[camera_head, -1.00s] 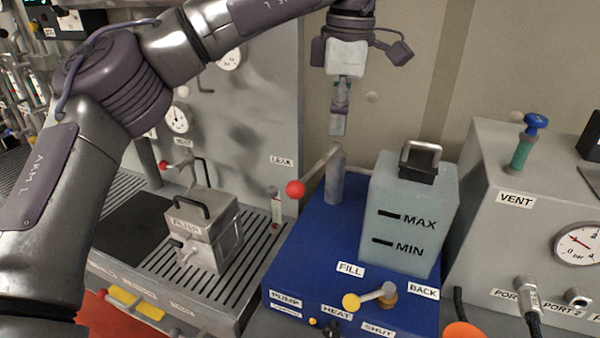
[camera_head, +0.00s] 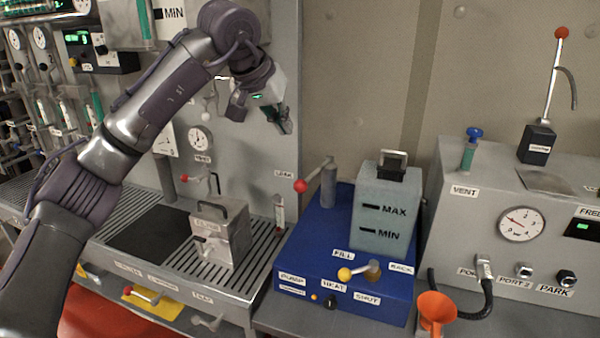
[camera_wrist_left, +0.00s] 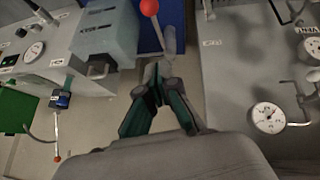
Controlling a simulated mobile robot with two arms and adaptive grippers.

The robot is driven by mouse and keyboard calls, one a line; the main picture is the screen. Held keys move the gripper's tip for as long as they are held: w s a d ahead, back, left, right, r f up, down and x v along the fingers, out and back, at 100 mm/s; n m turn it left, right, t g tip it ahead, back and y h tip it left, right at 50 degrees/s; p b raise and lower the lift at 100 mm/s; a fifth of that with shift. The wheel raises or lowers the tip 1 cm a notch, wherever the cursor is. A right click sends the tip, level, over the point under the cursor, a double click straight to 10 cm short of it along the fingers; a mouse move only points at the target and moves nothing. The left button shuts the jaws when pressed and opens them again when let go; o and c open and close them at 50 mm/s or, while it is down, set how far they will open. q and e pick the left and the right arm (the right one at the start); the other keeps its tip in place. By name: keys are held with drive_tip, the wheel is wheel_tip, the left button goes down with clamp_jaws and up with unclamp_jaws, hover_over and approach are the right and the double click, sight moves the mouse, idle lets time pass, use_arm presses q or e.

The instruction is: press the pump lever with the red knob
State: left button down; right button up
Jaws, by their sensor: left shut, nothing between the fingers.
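The red knob (camera_head: 300,186) is on the end of a lever (camera_head: 318,171). The lever tilts up from the knob to a grey post (camera_head: 329,184) on the blue pump unit (camera_head: 292,258), whose front label reads PUMP. My left gripper (camera_head: 286,128) is shut and empty, above and a little left of the knob, apart from it, pointing down and right. In the left wrist view the shut fingertips (camera_wrist_left: 156,74) lie below the red knob (camera_wrist_left: 150,7) in the picture. My right gripper does not show.
A MAX/MIN tank (camera_head: 379,215) stands on the blue unit behind a yellow-knobbed lever (camera_head: 345,274). A boxy unit with a handle (camera_head: 220,232) sits on the slatted tray at left. A grey VENT cabinet (camera_head: 462,230) is at right, with an orange funnel (camera_head: 436,308) before it.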

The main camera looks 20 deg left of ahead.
use_arm(q)
drive_tip(key=p, duration=0.4)
hover_over(307, 178)
drive_tip(key=a, duration=0.1)
wheel_tip(307, 178, down, 8)
drive_tip(key=f, duration=0.1)
drive_tip(key=s+f, duration=0.1)
drive_tip(key=f, duration=0.1)
drive_tip(key=f+p, duration=0.1)
drive_tip(key=shift+s+d+f, duration=0.15)
drive_tip(key=shift+s, duration=0.2)
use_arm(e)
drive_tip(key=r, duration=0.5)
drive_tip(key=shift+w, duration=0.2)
